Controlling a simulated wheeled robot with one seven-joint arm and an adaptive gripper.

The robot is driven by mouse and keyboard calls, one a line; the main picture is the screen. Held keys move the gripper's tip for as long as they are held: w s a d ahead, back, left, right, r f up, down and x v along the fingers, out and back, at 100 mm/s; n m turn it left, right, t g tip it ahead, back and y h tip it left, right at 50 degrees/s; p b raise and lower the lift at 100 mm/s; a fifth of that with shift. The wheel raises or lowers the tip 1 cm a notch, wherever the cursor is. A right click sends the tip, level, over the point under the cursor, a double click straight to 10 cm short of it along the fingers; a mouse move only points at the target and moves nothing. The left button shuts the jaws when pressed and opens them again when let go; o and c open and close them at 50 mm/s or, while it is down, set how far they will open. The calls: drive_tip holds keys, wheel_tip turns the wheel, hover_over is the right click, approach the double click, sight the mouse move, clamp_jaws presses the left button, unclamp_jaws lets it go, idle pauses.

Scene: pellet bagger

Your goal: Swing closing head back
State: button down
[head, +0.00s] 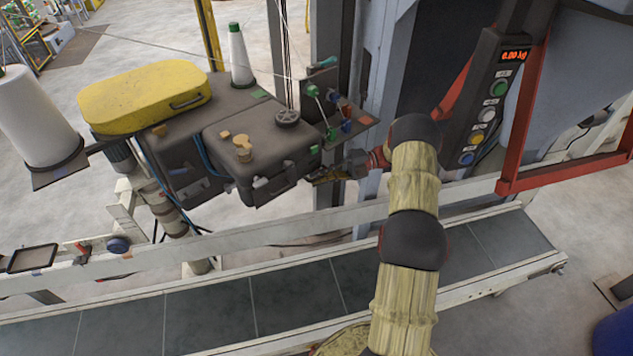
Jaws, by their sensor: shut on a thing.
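The closing head (262,150) is a dark grey sewing unit with a handwheel, orange knobs and a yellow cover (143,96). It stands on a post (157,200) behind the conveyor. My arm reaches up from the bottom right, and my gripper (322,178) is at the right end of the head's front box, low on its side. The gripper is shut on a part of the head there. The fingertips are small in this view, and the exact part held is hard to make out.
The conveyor belt (295,296) with pale side rails runs across the front. A thread cone (35,115) stands at left, another (240,55) behind. At right are a button panel (490,90) reading 0.00 kg and a red frame (520,125). A blue drum (615,335) is bottom right.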

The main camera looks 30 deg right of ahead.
drive_tip(key=shift+w+d+r, duration=0.15)
drive_tip(key=shift+w+d, duration=0.05)
drive_tip(key=shift+d, duration=0.1)
drive_tip(key=c, duration=2.2)
unclamp_jaws()
drive_tip(key=shift+d, duration=0.15)
drive_tip(key=shift+o, duration=1.4)
drive_tip(key=v, duration=0.7)
drive_tip(key=shift+d, duration=0.15)
